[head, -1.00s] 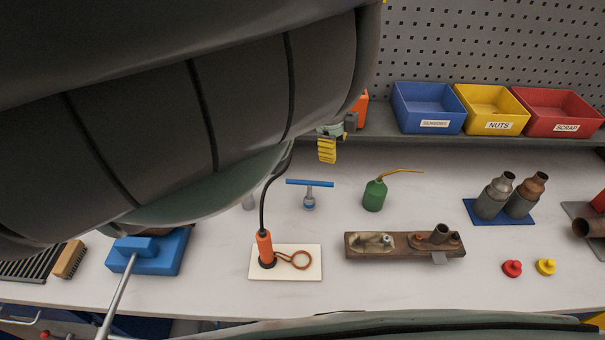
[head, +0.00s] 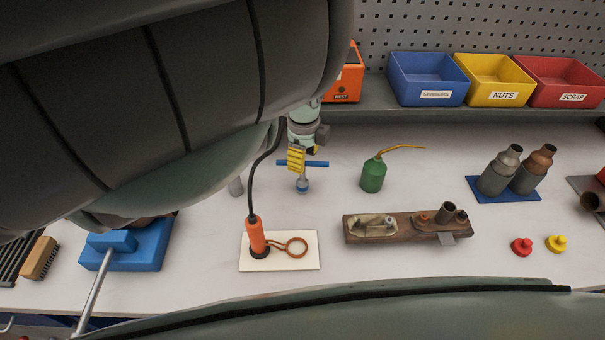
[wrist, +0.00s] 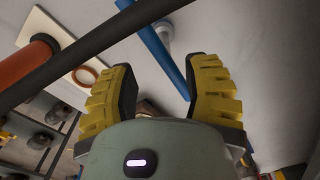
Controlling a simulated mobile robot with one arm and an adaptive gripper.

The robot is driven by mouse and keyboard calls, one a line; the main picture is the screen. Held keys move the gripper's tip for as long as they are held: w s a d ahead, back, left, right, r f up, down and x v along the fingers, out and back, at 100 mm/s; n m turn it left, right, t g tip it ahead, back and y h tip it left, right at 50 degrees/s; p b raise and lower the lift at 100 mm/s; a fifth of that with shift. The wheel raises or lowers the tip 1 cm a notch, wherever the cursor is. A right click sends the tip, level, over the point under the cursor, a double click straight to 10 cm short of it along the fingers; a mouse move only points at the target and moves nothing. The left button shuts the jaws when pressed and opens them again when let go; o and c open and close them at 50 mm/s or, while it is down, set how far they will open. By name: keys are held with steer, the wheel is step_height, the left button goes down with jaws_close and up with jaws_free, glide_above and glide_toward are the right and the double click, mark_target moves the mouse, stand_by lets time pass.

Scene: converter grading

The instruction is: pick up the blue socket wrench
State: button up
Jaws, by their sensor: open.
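The blue socket wrench (head: 318,164) stands upright on the bench, with its blue T-bar on top and a grey and blue socket end at the bottom. My gripper (head: 296,158) is at the bar in the head view and covers part of its middle; I cannot tell there whether they touch. In the wrist view, my gripper (wrist: 162,85) has its two yellow fingers spread apart. The wrench's blue bar (wrist: 163,45) runs slantwise between and beyond the fingertips, with the pale shaft beside it. Nothing is held.
An orange handheld tool (head: 256,238) with a black cable stands on a white plate (head: 300,259) in front of the wrench. A green oil can (head: 373,176) stands to the right, and a wooden block (head: 397,239) lies further forward. Blue, yellow and red bins line the back shelf.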

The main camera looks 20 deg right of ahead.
mark_target(303, 180)
steer(key=shift+w+d+f, duration=0.1)
steer(key=shift+f, duration=0.55)
steer(key=shift+w+d+f, duration=0.1)
steer(key=shift+f, duration=0.5)
steer(key=shift+a+f+p, duration=0.15)
steer(key=shift+f+p, duration=0.15)
steer(key=shift+f, duration=0.1)
steer(key=shift+w+f, duration=0.1)
steer(key=shift+f, duration=1)
jaws_close()
